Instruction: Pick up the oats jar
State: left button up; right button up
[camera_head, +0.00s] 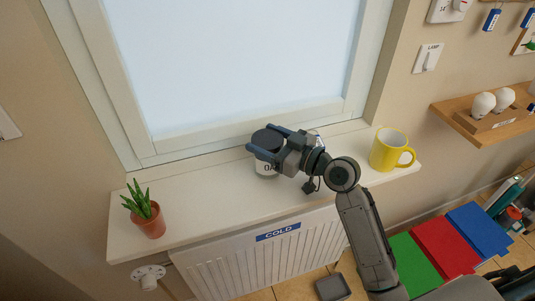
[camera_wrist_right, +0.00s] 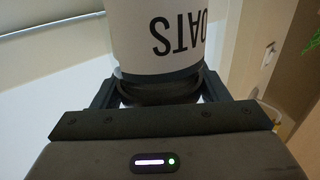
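The oats jar (camera_head: 265,169) is white with a dark lid and stands upright on the white windowsill (camera_head: 210,203), in front of the window. My right gripper (camera_head: 262,138) reaches it from the right, with one finger on each side of the lid. In the right wrist view the jar (camera_wrist_right: 160,35) shows upside down with the label OATS, its dark lid between the two fingers (camera_wrist_right: 160,92). The fingers lie very close to the lid; whether they press on it I cannot tell. My left gripper is not in view.
A yellow mug (camera_head: 386,152) stands on the sill to the right. A potted plant (camera_head: 149,219) stands at the sill's left end. The window frame (camera_head: 240,127) rises close behind the jar. A radiator marked COLD (camera_head: 265,255) is below. The sill between plant and jar is clear.

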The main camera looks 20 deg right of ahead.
jog(key=shift+c, duration=1.2)
